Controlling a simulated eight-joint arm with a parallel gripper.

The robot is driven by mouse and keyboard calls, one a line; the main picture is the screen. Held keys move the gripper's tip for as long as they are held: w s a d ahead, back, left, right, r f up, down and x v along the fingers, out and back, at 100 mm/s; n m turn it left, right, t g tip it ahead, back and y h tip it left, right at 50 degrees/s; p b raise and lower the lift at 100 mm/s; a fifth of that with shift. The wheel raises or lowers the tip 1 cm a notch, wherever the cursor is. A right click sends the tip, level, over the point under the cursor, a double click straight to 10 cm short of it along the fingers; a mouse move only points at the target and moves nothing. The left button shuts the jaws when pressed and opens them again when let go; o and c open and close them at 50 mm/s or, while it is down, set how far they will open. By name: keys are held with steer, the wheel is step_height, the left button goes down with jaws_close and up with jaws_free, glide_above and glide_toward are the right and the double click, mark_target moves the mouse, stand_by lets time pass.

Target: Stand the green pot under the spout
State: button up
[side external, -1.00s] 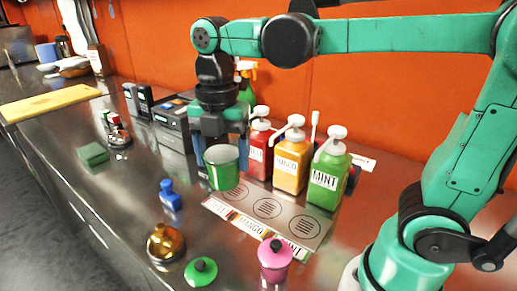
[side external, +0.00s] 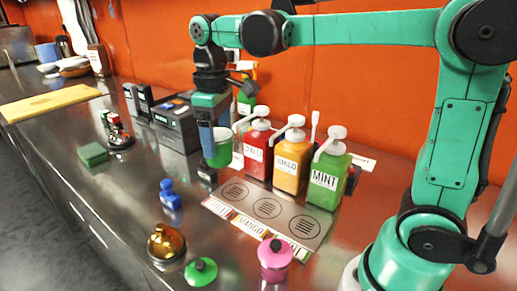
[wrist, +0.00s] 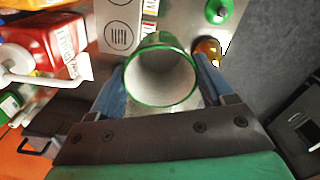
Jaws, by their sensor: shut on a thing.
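My gripper (side external: 212,138) is shut on the green pot (side external: 218,156), which has a pale inside and a green rim. One blue finger covers part of the pot in the side view. In the wrist view the pot (wrist: 161,76) sits between both fingers, its mouth facing the camera, empty. Three pump bottles stand to its right: red (side external: 257,152), orange mango (side external: 291,160) and green mint (side external: 327,178). The red bottle's white spout (side external: 243,121) reaches left toward the pot, close to its rim. I cannot tell whether the pot touches the counter.
A card with three circles (side external: 267,208) lies before the bottles. A blue bottle (side external: 169,194), an amber jar (side external: 166,243), a green lid (side external: 201,271) and a pink pot (side external: 274,259) stand nearer. A dark machine (side external: 175,127) is at left; a spray bottle (side external: 246,100) is behind.

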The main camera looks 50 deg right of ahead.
steer(key=m, duration=0.2)
steer(key=d+f+m, duration=0.1)
steer(key=shift+w+m, duration=0.4)
steer(key=shift+w+r, duration=0.1)
steer(key=shift+w, duration=0.05)
steer(key=w+d+r+n, duration=0.1)
steer(key=w+r+n, duration=0.3)
steer(key=w, duration=0.6)
steer(key=shift+d+r, duration=0.2)
steer(key=shift+r, duration=0.3)
step_height(320, 180, down, 20)
steer(key=shift+f, duration=0.1)
steer(key=o, duration=1.2)
steer(key=shift+c, duration=0.2)
